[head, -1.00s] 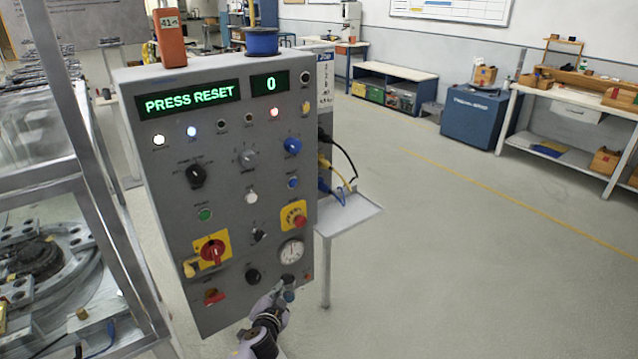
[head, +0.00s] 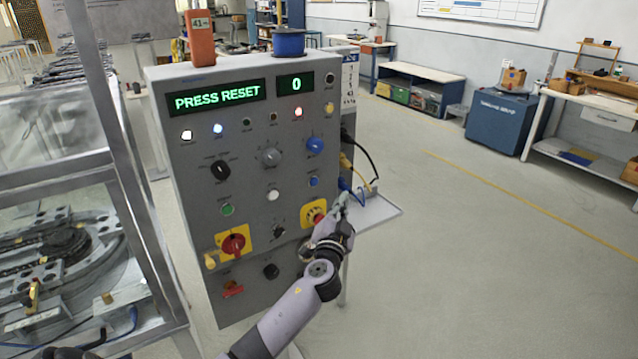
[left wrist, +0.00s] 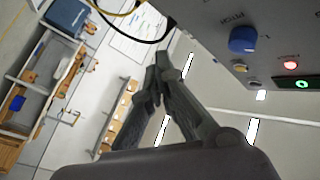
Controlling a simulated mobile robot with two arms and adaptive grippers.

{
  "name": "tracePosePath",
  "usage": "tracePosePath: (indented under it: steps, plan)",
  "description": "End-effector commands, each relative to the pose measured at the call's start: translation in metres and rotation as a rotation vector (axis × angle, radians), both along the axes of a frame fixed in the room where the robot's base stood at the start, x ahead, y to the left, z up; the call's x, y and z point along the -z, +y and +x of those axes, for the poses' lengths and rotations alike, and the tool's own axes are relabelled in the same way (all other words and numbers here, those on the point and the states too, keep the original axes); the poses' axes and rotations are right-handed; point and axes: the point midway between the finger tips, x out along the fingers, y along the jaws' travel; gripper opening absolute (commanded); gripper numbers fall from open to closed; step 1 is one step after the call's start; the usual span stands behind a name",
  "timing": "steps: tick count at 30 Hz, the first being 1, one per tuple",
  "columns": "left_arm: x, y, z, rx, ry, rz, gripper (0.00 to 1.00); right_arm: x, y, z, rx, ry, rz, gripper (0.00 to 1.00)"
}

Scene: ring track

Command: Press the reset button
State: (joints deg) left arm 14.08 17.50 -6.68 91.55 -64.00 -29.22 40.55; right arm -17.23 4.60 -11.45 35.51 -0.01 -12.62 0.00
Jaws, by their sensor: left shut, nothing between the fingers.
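The grey control panel (head: 190,290) stands upright, its display (head: 216,97) reading "PRESS RESET" and a smaller display (head: 296,84) reading 0. Its face carries a small blue button (head: 314,182), a white button (head: 273,195) and a green button (head: 227,210); their labels are too small to read. My left gripper (head: 341,202) is shut and empty, below and right of the blue button, near the panel's right edge. My left arm partly covers the yellow-backed red button (head: 314,214). In the left wrist view the closed fingertips (left wrist: 162,56) show beside the panel's blue knob (left wrist: 243,40).
A small side shelf (head: 378,212) and plugged cables (head: 355,165) are at the panel's right side, close to my left gripper. An orange device (head: 201,40) and a blue spool (head: 289,43) stand on top. The floor to the right is clear.

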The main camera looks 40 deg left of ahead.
Motion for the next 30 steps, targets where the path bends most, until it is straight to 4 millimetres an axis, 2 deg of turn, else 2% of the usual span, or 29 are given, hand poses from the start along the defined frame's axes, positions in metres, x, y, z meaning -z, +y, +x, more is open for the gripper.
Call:
tracePosePath:
  steps: [8,21,30]
  plan:
    - [0.000,0.006,0.003,-0.001,0.002,0.002,0.00,0.000,0.001,0.000,0.000,-0.001,0.001,0.67]
    - [0.001,0.059,0.024,-0.002,0.002,0.002,0.00,0.003,0.001,0.001,0.000,-0.002,0.001,0.67]
    - [0.002,0.080,0.033,0.000,0.001,-0.001,0.00,0.015,0.001,0.001,0.000,-0.002,0.001,0.67]
